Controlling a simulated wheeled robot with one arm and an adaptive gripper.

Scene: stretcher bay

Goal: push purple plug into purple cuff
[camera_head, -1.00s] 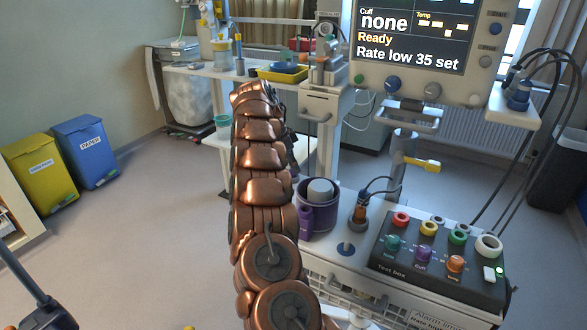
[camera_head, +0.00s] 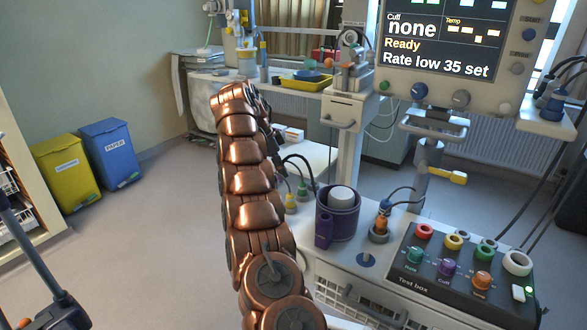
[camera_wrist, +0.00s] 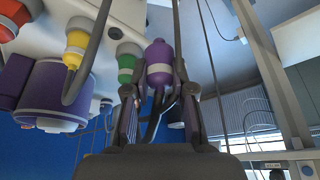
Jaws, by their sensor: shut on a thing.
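In the wrist view a purple plug (camera_wrist: 160,66) stands between the two fingers of my gripper (camera_wrist: 160,88), which is shut on it. In the head view my copper arm hides the gripper and the plug. A purple cuff roll (camera_head: 346,224) around a white core stands on the white trolley top, right of my arm. A purple socket (camera_head: 447,267) labelled Cuff sits in the front row of the black test box (camera_head: 410,284). A large purple cylinder (camera_wrist: 42,95) shows at left in the wrist view, apart from the held plug; I cannot tell if it is the cuff roll.
An orange plug (camera_head: 381,224) stands in a holder beside the roll. Yellow (camera_wrist: 78,42) and green (camera_wrist: 127,60) fittings show left of the held plug, a cable close by. The monitor (camera_head: 445,45) reads Cuff none. Yellow (camera_head: 66,172) and blue (camera_head: 110,153) bins stand at left with clear floor.

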